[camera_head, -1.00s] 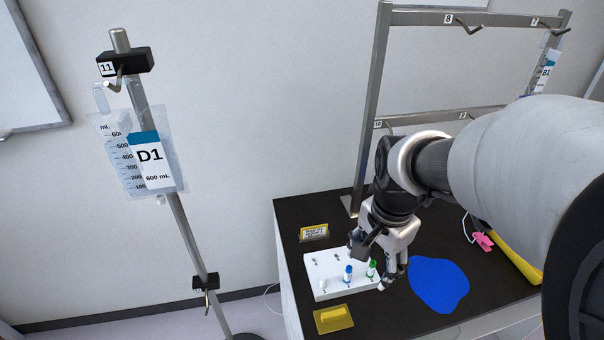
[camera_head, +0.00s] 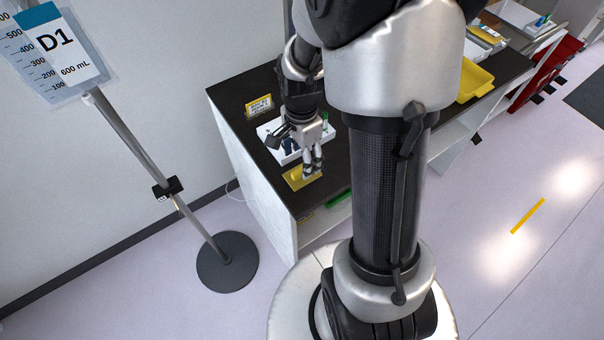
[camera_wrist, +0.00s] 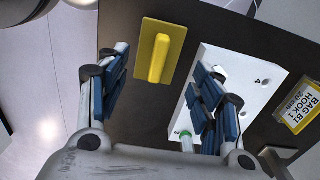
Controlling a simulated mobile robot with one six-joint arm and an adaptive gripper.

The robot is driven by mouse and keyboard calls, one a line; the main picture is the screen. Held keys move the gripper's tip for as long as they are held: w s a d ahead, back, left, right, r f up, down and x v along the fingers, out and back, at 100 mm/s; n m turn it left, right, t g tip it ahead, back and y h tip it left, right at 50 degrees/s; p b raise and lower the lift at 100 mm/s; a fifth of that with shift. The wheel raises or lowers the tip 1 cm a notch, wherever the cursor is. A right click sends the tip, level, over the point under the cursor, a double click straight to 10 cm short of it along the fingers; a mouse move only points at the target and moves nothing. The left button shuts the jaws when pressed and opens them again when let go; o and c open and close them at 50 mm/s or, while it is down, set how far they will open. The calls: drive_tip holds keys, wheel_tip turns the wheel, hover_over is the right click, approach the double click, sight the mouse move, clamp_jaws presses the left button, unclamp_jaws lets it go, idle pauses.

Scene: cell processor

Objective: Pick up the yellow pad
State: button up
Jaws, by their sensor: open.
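The yellow pad (camera_head: 297,179) is a flat yellow plate with a raised handle bar on top. It lies on the black table top near its front left corner in the head view. In the wrist view the pad (camera_wrist: 158,54) lies ahead of and between the spread fingers. My gripper (camera_head: 313,172) is open, pointing down at the pad's right side in the head view. In the wrist view the open fingers (camera_wrist: 160,100) have nothing between them, and the pad sits beyond the left finger's tip. Whether the fingers touch the pad cannot be told.
A yellow tray (camera_head: 476,84) is farther right. The IV pole base (camera_head: 228,262) stands on the floor left.

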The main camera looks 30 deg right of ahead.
drive_tip(key=shift+s+f+b, duration=0.1)
drive_tip(key=shift+f+b, duration=1.2)
drive_tip(key=shift+f, duration=1.45)
drive_tip(key=shift+c, duration=0.2)
drive_tip(key=shift+r, duration=0.1)
drive_tip(key=c, duration=0.7)
